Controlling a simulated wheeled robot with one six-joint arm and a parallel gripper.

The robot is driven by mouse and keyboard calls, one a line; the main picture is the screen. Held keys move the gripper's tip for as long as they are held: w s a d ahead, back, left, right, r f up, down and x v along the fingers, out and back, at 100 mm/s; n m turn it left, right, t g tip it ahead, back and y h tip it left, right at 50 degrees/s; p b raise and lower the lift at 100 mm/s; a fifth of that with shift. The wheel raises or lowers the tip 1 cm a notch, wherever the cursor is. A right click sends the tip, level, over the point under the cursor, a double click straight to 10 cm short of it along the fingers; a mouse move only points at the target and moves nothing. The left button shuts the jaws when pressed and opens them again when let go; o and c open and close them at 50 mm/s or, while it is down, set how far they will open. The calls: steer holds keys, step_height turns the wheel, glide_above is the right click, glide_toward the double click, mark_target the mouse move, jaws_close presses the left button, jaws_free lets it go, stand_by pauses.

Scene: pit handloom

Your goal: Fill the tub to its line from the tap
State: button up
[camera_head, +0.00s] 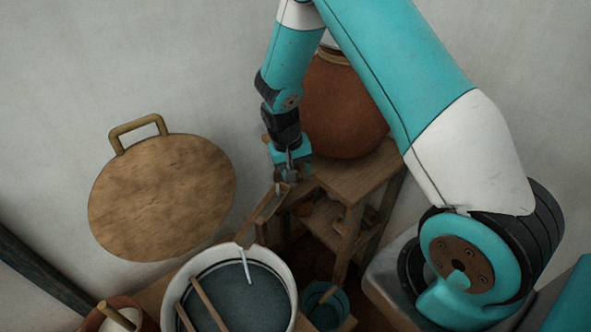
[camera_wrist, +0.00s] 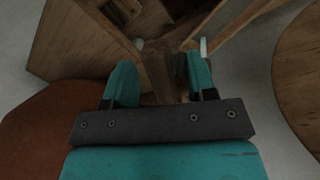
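The white-rimmed tub (camera_head: 289,287) stands at the bottom of the head view, with dark liquid inside and a dark line around its inner wall. The liquid surface looks below that line. A wooden spout (camera_head: 262,213) slopes down to the tub's back rim. A thin pale streak (camera_head: 245,266), looking like running water, drops from its lower end. My gripper (camera_head: 287,178) is at the spout's upper end, beside the clay pot (camera_head: 345,105). In the wrist view, the fingers of my gripper (camera_wrist: 161,80) are apart, with wood between or behind them; contact is unclear.
The pot stands on a wooden stand (camera_head: 350,178). Sticks (camera_head: 207,303) lean in the tub. A small teal bucket (camera_head: 326,306) stands right of it. A round wooden board (camera_head: 160,195) with a handle is at the left; it also shows in the wrist view (camera_wrist: 300,75).

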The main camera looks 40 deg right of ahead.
steer(key=w+a+r+b, duration=0.1)
steer(key=a+r+b, duration=0.2)
steer(key=r, duration=1.4)
steer(key=shift+b, duration=0.3)
steer(key=shift+w+a, duration=0.1)
stand_by(5.9)
